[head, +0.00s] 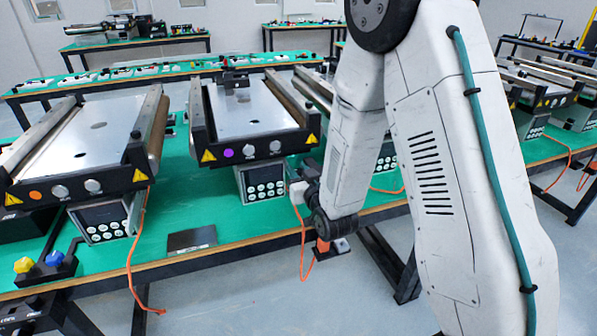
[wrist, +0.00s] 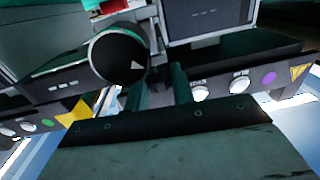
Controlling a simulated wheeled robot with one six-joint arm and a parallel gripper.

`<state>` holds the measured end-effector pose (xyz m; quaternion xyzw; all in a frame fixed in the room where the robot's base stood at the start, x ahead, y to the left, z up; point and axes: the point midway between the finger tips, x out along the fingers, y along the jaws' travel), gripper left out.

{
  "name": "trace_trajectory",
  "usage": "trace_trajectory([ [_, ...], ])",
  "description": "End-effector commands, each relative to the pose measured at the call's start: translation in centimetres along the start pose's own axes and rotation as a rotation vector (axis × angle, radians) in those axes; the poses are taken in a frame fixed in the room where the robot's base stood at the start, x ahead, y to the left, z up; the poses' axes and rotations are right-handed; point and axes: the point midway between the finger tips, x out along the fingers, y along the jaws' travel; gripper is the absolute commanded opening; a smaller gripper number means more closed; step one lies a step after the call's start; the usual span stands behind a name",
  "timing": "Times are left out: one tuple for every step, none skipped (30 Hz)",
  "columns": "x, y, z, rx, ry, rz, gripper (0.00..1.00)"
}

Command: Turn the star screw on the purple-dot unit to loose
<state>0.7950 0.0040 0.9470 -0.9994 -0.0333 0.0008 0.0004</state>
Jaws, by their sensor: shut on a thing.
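The purple-dot unit (head: 255,148) is the middle conveyor in the head view, with a purple dot (head: 228,153) on its front bar. In the wrist view, tilted, its purple dot (wrist: 269,78) and two silver front knobs (wrist: 220,87) show at the right. My gripper (wrist: 158,88) is at the right end of this unit, its dark fingers shut on a small part there, the star screw by its place. The fingers and shadow hide most of the screw, so its setting cannot be read. A black disc with a white pointer mark (wrist: 118,57) lies just beyond the fingers.
An orange-dot unit (head: 55,193) stands to the left on the green table (head: 190,238). A green-dot unit (wrist: 30,125) is close on the other side of my gripper. An orange cable (head: 303,245) hangs near my wrist. The gap between the units is narrow.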

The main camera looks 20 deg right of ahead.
Motion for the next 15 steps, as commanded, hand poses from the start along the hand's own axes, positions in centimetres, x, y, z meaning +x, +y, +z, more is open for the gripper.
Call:
trace_trajectory([
  [0.03, 0.35, -0.04, 0.000, 0.002, -0.036, 0.01],
  [0.04, 0.36, -0.05, 0.000, 0.002, -0.064, 0.01],
  [0.06, 0.34, -0.06, -0.001, 0.002, -0.099, 0.01],
  [0.07, 0.34, -0.07, -0.001, 0.003, -0.125, 0.01],
  [0.08, 0.33, -0.08, 0.000, 0.003, -0.150, 0.01],
  [0.09, 0.31, -0.08, -0.001, 0.003, -0.184, 0.01],
  [0.09, 0.29, -0.08, -0.001, 0.003, -0.207, 0.01],
  [0.08, 0.31, -0.09, -0.001, 0.003, -0.230, 0.01],
  [0.09, 0.24, -0.09, -0.001, 0.003, -0.260, 0.01],
  [0.10, 0.25, -0.10, -0.001, 0.003, -0.280, 0.01],
  [0.11, 0.23, -0.11, -0.001, 0.004, -0.300, 0.01],
  [0.12, 0.18, -0.11, -0.002, 0.004, -0.325, 0.01],
  [0.12, 0.18, -0.11, -0.002, 0.004, -0.342, 0.01],
  [0.11, 0.19, -0.10, -0.002, 0.004, -0.358, 0.01],
  [0.11, 0.14, -0.09, -0.001, 0.004, -0.378, 0.01],
])
